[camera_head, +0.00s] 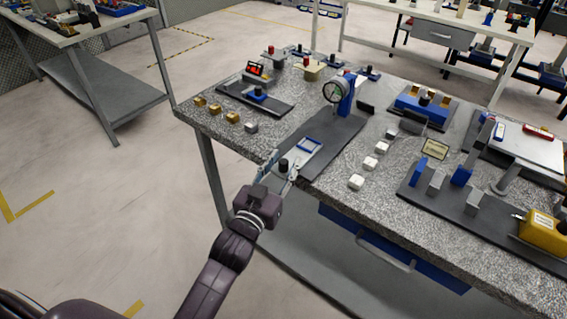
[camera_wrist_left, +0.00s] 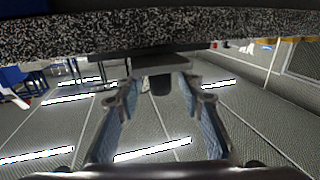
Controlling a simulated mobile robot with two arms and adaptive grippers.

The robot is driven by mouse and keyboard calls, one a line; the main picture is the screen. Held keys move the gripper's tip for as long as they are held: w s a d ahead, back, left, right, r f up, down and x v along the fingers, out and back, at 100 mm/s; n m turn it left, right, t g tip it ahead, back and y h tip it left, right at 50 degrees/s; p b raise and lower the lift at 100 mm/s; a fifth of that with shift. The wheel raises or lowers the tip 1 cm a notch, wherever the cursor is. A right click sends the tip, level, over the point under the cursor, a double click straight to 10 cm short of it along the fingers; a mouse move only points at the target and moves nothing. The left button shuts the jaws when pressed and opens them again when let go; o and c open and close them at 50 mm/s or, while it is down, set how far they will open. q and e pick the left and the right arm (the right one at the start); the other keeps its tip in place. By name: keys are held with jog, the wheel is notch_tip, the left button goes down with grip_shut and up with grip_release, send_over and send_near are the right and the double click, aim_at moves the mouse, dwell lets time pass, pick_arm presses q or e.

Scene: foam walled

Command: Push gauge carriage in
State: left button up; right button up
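The gauge carriage (camera_head: 313,156) is a light grey plate with a blue frame and a black knob (camera_head: 283,164) at its near end. It sits on a dark base plate (camera_head: 338,132), in front of a blue post with a round dial gauge (camera_head: 333,91). My left gripper (camera_head: 279,171) is at the table's front edge by the knob, fingers apart. In the left wrist view the open fingers (camera_wrist_left: 158,85) have a dark rounded piece, apparently the knob, between their tips. Contact cannot be told. My right gripper is not in view.
Several white blocks (camera_head: 369,163) lie right of the base plate, and several brass blocks (camera_head: 215,109) lie left. A dark fixture with grey and blue uprights (camera_head: 437,182) stands at the right. A blue drawer (camera_head: 345,233) hangs under the tabletop. The floor at left is clear.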

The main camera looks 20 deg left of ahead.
pick_arm(q)
grip_shut()
jog(key=shift+w, duration=0.1)
